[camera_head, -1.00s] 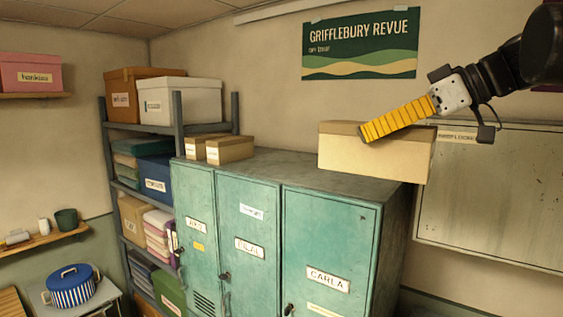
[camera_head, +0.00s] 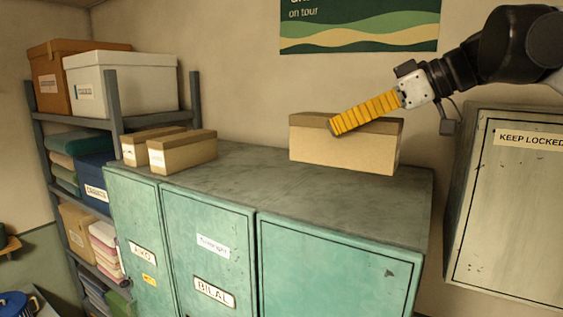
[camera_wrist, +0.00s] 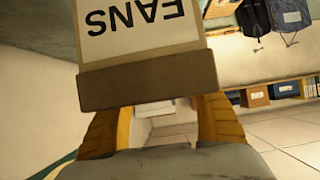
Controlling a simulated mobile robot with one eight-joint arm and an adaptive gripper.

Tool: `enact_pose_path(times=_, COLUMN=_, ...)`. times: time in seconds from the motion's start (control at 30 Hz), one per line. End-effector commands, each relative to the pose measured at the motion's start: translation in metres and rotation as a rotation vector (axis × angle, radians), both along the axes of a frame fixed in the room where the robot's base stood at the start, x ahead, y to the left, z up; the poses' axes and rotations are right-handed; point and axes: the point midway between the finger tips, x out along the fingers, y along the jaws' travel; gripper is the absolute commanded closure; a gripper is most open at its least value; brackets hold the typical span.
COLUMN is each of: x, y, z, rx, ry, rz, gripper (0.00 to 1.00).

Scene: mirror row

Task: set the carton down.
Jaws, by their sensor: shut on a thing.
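The carton (camera_head: 345,151) is a tan box with a brown lid, above the rear right part of the teal lockers' grey top (camera_head: 260,180). It looks level; I cannot tell whether its base touches the top. In the wrist view the carton (camera_wrist: 148,82) shows its brown lid edge and a white label reading FANS, upside down. My gripper (camera_head: 338,126) comes in from the right with ribbed yellow fingers shut on the carton. In the wrist view the gripper (camera_wrist: 162,130) has a finger at each side of it. The far finger is hidden in the head view.
Two small tan boxes (camera_head: 182,151) stand at the left end of the locker top, with bare top between them and the carton. A shelf unit (camera_head: 115,100) with boxes stands left. A grey wall cabinet (camera_head: 508,215) marked KEEP LOCKED is to the right.

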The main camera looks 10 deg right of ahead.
Motion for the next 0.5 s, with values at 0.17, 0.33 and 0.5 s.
enact_pose_path(times=0.17, x=0.000, y=0.000, z=-0.031, rx=0.001, ry=-0.001, rz=0.000, gripper=0.78)
enact_pose_path(times=0.33, x=0.000, y=0.000, z=-0.050, rx=0.001, ry=-0.001, rz=0.000, gripper=0.78)
enact_pose_path(times=0.5, x=0.000, y=0.000, z=-0.075, rx=0.001, ry=-0.001, rz=0.000, gripper=0.78)
